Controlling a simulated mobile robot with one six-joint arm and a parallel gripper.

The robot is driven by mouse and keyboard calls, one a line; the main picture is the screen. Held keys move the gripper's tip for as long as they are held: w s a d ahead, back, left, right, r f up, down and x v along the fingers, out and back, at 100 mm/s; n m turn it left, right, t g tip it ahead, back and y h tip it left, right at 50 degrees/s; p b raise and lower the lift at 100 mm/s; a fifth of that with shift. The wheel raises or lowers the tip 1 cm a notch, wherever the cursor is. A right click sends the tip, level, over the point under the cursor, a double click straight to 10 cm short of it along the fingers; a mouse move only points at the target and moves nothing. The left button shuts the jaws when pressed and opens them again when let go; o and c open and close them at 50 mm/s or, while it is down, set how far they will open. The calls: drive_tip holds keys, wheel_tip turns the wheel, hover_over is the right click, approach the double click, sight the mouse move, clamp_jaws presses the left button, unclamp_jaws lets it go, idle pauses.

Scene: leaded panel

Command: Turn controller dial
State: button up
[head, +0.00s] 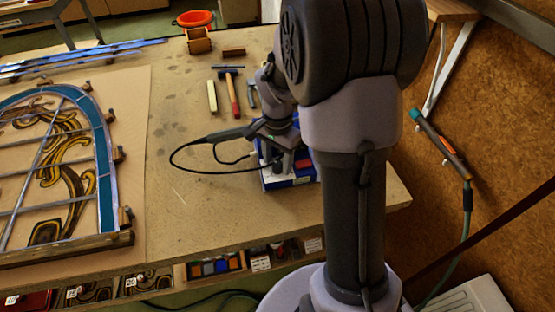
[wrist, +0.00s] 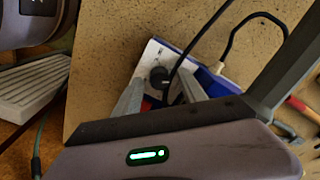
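The controller is a blue box (head: 268,183) with a pale front and a red patch. In the head view it sits near the bench's right front edge, partly hidden by my arm. In the wrist view its white face (wrist: 147,60) carries a round black dial (wrist: 158,77). My gripper (wrist: 161,80) is open, with one grey finger on each side of the dial and a gap showing on both sides. I cannot tell how deep the fingertips reach around the dial. A black cable passes close to the right finger in the wrist view.
The arched leaded panel (head: 103,150) lies on the workbench (head: 185,190) at left. A red-handled hammer (head: 233,95), a pale bar (head: 212,97) and a small wooden box (head: 198,40) lie behind the controller. A soldering iron (head: 240,132) with a looping cable is beside it.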

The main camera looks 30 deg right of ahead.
sight(278, 164)
wheel_tip(278, 164, up, 18)
drive_tip(key=p, duration=0.6)
drive_tip(key=shift+f, duration=0.25)
drive_tip(key=s+a+f+n+t+y+b, duration=0.1)
drive_tip(key=s+a+n+t+b, duration=0.4)
drive_tip(key=s+a, duration=1.1)
drive_tip(key=s+n+y+b, duration=0.1)
drive_tip(key=n+b, duration=0.1)
drive_tip(key=n, duration=0.1)
drive_tip(key=shift+s+a+n+t, duration=0.2)
drive_tip(key=shift+s+n+t, duration=0.1)
drive_tip(key=shift+n+t, duration=0.1)
drive_tip(key=shift+d, duration=0.1)
